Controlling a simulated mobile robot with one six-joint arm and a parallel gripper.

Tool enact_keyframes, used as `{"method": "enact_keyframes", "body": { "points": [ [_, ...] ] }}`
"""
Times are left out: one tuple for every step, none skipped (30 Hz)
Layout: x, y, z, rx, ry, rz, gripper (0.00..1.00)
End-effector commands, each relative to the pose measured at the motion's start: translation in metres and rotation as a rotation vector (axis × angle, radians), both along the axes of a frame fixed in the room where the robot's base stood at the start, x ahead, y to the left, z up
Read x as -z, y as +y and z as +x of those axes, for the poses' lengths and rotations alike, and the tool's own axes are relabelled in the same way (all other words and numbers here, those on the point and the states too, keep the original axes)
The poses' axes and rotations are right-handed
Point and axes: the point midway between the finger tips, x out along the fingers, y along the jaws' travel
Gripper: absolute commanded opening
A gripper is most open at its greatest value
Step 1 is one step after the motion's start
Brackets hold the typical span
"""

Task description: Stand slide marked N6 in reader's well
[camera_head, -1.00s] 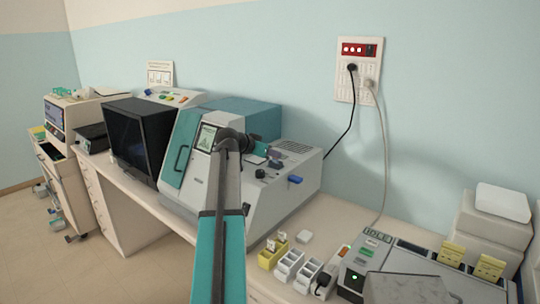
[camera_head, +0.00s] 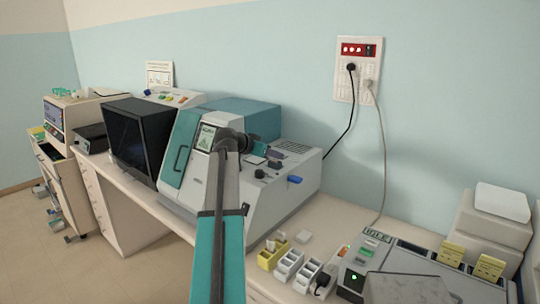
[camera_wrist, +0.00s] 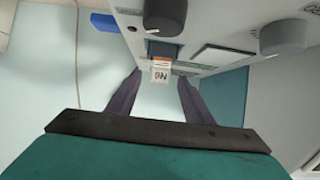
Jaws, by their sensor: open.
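A slide marked N6 (camera_wrist: 160,75) shows in the wrist view, its label upside down there, with an orange band beside the label. It is at a small dark blue block (camera_wrist: 163,49) on the grey panel; how deep it sits cannot be told. My gripper (camera_wrist: 158,82) is open, its two dark fingers on either side of the slide with gaps visible. The grey and teal machine (camera_head: 285,202), with a small screen, stands mid-bench in the head view; my arm reaches to its front controls. The slide cannot be made out in the head view.
Two dark knobs (camera_wrist: 165,14) and (camera_wrist: 285,37) jut from the panel near the slide. A blue lever (camera_head: 295,179) sticks out of the machine's right side. A yellow slide holder (camera_head: 268,260) and white holders (camera_head: 288,263) stand at the bench front.

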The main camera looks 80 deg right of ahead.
Motion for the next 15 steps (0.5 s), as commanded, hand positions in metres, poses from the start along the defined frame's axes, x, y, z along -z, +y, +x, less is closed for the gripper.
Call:
{"method": "enact_keyframes", "body": {
  "points": [
    [-0.001, 0.003, 0.002, -0.001, 0.0, -0.001, 0.46],
    [-0.002, 0.004, 0.002, -0.001, 0.0, -0.001, 0.46],
    [-0.003, 0.007, 0.004, -0.001, 0.0, -0.001, 0.46],
    [-0.004, 0.009, 0.005, -0.001, 0.0, -0.001, 0.46],
    [-0.006, 0.012, 0.006, -0.001, 0.0, -0.001, 0.46],
    [-0.008, 0.015, 0.008, -0.001, 0.001, -0.002, 0.46],
    [-0.009, 0.018, 0.01, -0.001, 0.0, -0.001, 0.46],
    [-0.011, 0.021, 0.012, -0.001, 0.0, -0.001, 0.46],
    [-0.014, 0.026, 0.015, -0.002, 0.0, -0.001, 0.46],
    [-0.016, 0.029, 0.017, -0.002, 0.0, -0.002, 0.46],
    [-0.018, 0.032, 0.019, -0.003, 0.0, -0.002, 0.46],
    [-0.02, 0.037, 0.021, -0.002, 0.0, -0.001, 0.46],
    [-0.022, 0.04, 0.023, -0.001, -0.001, -0.002, 0.46],
    [-0.024, 0.044, 0.025, -0.001, -0.001, -0.002, 0.46],
    [-0.028, 0.048, 0.028, -0.002, -0.001, -0.003, 0.46]
  ]
}}
